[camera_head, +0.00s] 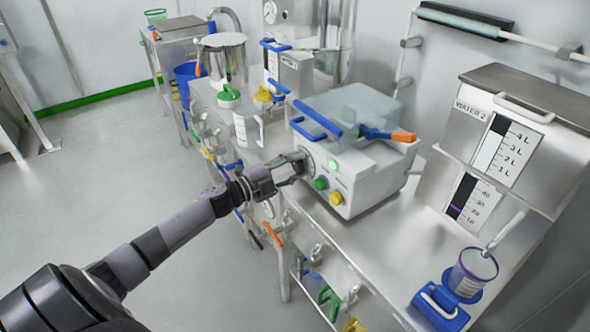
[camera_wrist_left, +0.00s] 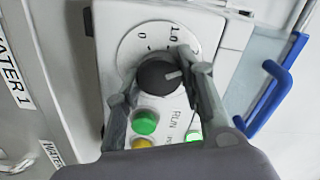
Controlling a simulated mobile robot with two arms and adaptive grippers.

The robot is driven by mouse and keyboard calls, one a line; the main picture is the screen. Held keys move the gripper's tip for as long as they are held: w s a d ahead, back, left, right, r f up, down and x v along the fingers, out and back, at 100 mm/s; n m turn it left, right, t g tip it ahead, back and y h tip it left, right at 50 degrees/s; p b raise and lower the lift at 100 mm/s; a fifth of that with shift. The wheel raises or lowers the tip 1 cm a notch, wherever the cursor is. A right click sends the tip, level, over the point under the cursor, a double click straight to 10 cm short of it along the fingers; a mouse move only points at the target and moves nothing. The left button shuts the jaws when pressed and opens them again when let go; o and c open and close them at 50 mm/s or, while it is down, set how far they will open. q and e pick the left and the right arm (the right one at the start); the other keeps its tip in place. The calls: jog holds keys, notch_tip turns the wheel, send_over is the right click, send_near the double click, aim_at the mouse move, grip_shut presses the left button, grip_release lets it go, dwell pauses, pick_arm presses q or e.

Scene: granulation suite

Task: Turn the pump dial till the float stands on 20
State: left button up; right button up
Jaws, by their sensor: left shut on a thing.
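The pump dial (camera_wrist_left: 158,77) is a dark round knob on a white scale plate, seen in the left wrist view. Its pale pointer line points right and slightly up. My left gripper (camera_wrist_left: 160,90) is shut on the dial, one finger on each side. In the head view, my left gripper (camera_head: 301,166) is at the front of the white pump (camera_head: 365,165) and hides the dial. The float (camera_head: 455,211) is a purple band low in the dark lower gauge (camera_head: 462,196), near the 10 mark. Its exact reading is too small to tell. My right gripper is not in view.
A green button (camera_head: 321,184) and a yellow button (camera_head: 336,198) sit beside the dial; a green light (camera_wrist_left: 194,136) is lit. A blue-handled tool (camera_head: 385,134) lies on the pump. A purple-rimmed cup (camera_head: 473,269) stands below the gauge.

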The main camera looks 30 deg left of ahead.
pick_arm(q)
jog(key=m+b, duration=0.1)
jog(key=m, duration=0.2)
jog(key=m+b, duration=0.1)
jog(key=m, duration=0.1)
jog(key=shift+f+m, duration=0.2)
jog(key=shift+m, duration=0.2)
dwell(0.4)
jog(key=o, duration=1.1)
jog(key=shift+r, duration=0.1)
jog(key=shift+o, duration=0.2)
jog(key=shift+s, duration=0.15)
jog(key=v, duration=1.1)
jog(key=shift+s+a, duration=0.2)
jog(key=shift+s, duration=0.15)
